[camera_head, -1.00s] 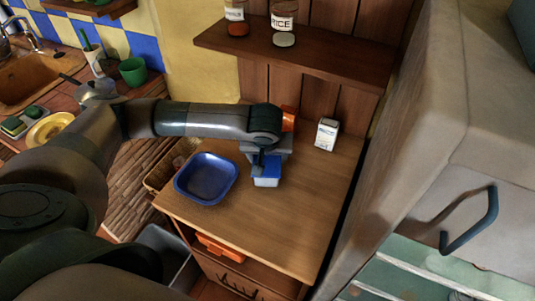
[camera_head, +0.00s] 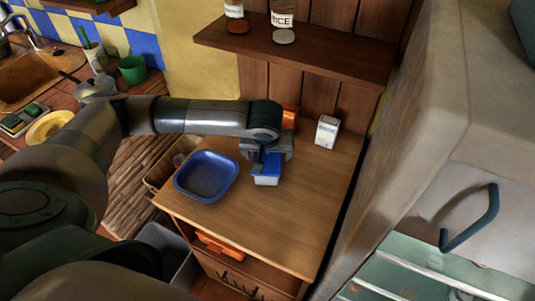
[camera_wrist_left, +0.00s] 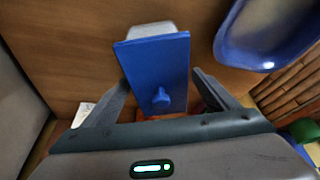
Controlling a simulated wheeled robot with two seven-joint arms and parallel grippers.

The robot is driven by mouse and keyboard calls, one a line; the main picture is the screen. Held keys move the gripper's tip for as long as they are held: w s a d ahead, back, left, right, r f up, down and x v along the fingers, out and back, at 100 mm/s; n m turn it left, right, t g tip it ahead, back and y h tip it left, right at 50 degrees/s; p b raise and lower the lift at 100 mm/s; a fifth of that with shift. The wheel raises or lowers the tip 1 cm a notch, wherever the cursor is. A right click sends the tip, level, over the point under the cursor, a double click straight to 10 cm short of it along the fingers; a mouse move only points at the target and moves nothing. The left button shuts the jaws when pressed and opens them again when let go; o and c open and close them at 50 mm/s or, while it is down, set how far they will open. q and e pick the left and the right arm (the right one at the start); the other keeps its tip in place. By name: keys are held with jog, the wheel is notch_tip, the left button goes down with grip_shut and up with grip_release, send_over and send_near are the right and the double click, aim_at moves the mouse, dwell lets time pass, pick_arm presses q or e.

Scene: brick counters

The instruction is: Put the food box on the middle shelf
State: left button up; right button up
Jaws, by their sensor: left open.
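The food box (camera_head: 266,181) is a small whitish container with a blue lid, standing on the wooden counter top beside a blue dish. My left gripper (camera_head: 268,161) is over it, pointing down. In the left wrist view the blue lid (camera_wrist_left: 155,66) with its round knob lies between the two spread fingers of the open gripper (camera_wrist_left: 163,82); a gap shows on each side. My right gripper is not in view.
The blue dish (camera_head: 206,177) is just left of the box. A white carton (camera_head: 327,131) stands at the back right of the counter. A wall shelf (camera_head: 310,52) with jars is above. The fridge body (camera_head: 405,125) rises on the right. The counter front is clear.

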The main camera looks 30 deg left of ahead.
pick_arm(q)
jog(key=b+v, duration=0.3)
jog(key=v, duration=0.6)
jog(key=shift+d+r, duration=0.1)
jog(key=shift+r, duration=0.15)
jog(key=shift+b+v, duration=0.4)
jog(key=shift+v, duration=0.65)
jog(key=shift+o, duration=0.4)
jog(key=shift+s, duration=0.1)
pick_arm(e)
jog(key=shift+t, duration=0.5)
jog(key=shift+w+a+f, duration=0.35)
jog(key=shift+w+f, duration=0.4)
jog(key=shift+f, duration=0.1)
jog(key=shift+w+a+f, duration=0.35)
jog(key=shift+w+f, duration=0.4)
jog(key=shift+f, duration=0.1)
